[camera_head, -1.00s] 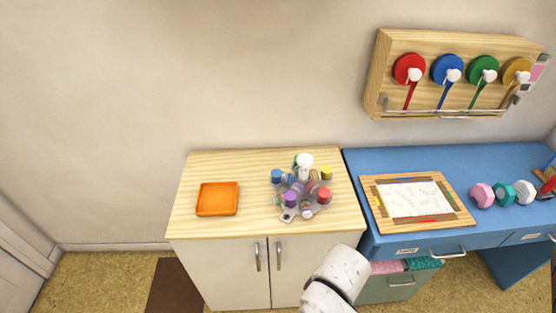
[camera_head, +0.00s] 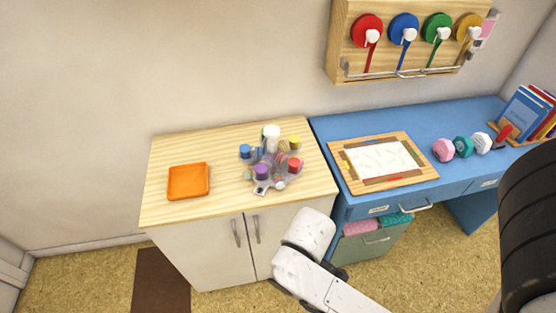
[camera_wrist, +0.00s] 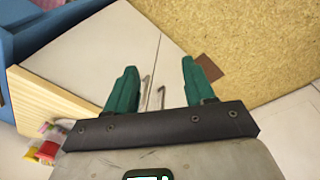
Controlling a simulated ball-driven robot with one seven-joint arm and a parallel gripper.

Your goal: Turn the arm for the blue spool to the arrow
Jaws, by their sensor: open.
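The blue spool (camera_head: 403,28) hangs on the wooden wall board (camera_head: 340,60), between the red spool (camera_head: 367,29) and the green spool (camera_head: 436,28). A white knob sits on its front, and a blue strip runs down from it to the metal bar. I cannot make out a separate arm or an arrow. In the wrist view my gripper (camera_wrist: 165,85) has its two green fingers wide apart with nothing between them. It points down past the cabinet front, well away from the wall board. In the head view my white arm shows at the bottom, and the fingers are hidden.
A wooden-topped cabinet (camera_head: 220,215) holds an orange tray (camera_head: 188,181) and a carousel of small coloured pots (camera_head: 268,165). The blue desk (camera_head: 310,130) beside it bears a framed sheet (camera_head: 382,160), several coloured knobs (camera_head: 462,147) and books (camera_head: 525,112). Carpet lies in front.

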